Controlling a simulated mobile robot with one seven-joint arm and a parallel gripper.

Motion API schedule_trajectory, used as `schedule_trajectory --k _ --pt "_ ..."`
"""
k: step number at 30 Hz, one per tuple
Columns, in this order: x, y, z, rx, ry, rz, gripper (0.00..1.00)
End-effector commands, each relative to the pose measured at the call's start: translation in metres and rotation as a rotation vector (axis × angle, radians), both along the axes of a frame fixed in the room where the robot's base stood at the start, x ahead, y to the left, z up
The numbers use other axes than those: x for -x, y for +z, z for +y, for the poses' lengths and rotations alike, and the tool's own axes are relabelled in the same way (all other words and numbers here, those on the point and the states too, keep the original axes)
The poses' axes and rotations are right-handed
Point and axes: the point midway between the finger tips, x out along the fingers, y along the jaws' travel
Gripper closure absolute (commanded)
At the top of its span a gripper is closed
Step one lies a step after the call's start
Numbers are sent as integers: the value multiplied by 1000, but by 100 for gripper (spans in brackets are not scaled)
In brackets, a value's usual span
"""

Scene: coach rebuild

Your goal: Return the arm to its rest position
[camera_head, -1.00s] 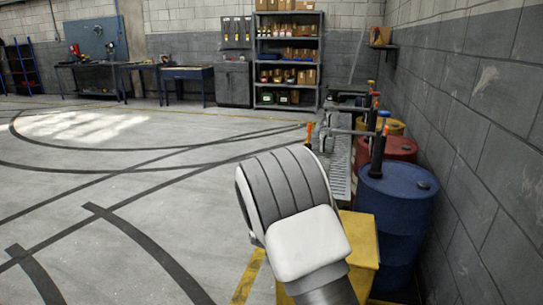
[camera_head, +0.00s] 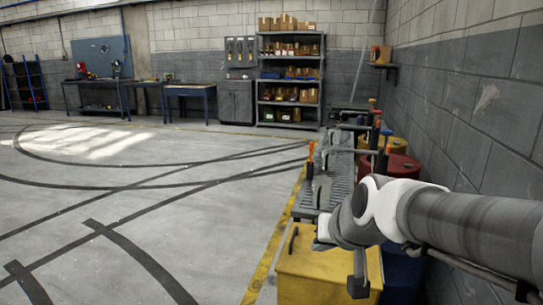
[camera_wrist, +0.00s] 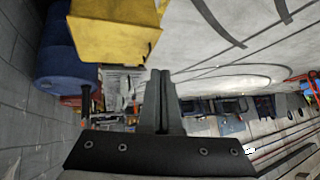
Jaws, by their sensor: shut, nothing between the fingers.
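My gripper (camera_wrist: 160,75) shows in the wrist view with its two dark fingers together and nothing between them. It is out over the area by the yellow box, with open space around the fingertips in the wrist view. In the head view my arm reaches in from the right edge, and its wrist hangs above and in front of the yellow box (camera_head: 315,275). My arm hides part of the box and most of the blue drum behind it.
A blue drum (camera_wrist: 58,60) and red drum (camera_head: 402,166) stand along the right wall (camera_head: 465,120). A grey bench with orange-handled clamps (camera_head: 335,168) lies beyond the box. A stocked shelf (camera_head: 290,75) stands at the back. The floor (camera_head: 150,200) to the left is clear.

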Motion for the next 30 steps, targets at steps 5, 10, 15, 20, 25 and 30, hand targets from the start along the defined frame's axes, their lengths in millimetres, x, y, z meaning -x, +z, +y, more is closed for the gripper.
schedule_trajectory --k 5,10,15,20,25,30 --pt "71 1 -19 71 21 72 100" --pt "126 -7 -36 145 19 143 100" --pt "166 -2 -49 203 3 202 100" --pt "164 35 -48 200 6 202 100" --pt "164 77 -48 200 7 201 100" --pt "163 120 -47 199 7 200 100"
